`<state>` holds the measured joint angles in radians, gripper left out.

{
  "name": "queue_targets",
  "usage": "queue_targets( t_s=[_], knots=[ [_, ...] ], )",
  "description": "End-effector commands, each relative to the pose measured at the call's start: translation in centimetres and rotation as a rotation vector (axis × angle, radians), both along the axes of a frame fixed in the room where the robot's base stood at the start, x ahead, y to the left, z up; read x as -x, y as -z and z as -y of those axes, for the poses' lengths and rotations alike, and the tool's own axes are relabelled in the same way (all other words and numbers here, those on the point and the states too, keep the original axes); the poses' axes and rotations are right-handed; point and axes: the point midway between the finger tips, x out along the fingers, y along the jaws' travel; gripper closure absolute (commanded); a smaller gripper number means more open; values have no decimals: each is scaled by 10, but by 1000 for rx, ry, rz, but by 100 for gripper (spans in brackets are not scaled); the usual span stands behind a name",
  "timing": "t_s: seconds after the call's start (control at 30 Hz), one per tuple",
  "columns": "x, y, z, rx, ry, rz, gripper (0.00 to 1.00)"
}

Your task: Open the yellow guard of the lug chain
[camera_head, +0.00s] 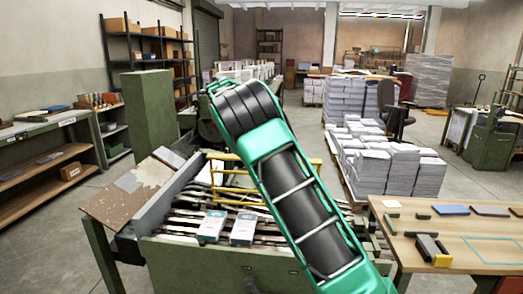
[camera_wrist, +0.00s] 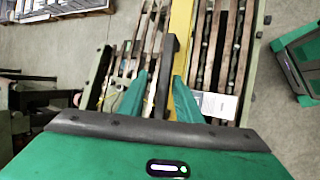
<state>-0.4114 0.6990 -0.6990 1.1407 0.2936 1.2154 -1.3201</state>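The yellow guard (camera_head: 232,186) is a frame of yellow bars over the lug chain (camera_head: 190,222) in the head view. Part of it is hidden behind my arm. In the wrist view a yellow bar of the guard (camera_wrist: 181,35) runs up from my gripper, with a dark upright handle-like bar (camera_wrist: 167,62) beside it. My gripper (camera_wrist: 160,80) has its two green fingers apart, one on each side of the dark bar. The bar is nearer the right finger; a gap shows on the left. Whether it touches the right finger I cannot tell. The head view does not show the fingertips.
Two white-and-grey packets (camera_head: 212,226) lie on the chain bed at the front. A wooden table (camera_head: 450,225) with tools stands at right, and paper stacks (camera_head: 385,165) stand on pallets behind. A worn board (camera_head: 130,192) slopes at the machine's left. Floor is free at far left.

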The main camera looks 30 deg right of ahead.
Motion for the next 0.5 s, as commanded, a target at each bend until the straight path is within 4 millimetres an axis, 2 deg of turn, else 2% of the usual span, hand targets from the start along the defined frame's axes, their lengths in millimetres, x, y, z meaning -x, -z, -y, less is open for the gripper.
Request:
queue_targets(
  t_s=[0.03,0.3,0.5],
  knots=[
    [0,-10,-5,1,-1,6,69],
    [5,-54,-29,2,2,7,69],
    [8,-73,-41,2,4,8,69]
  ],
)
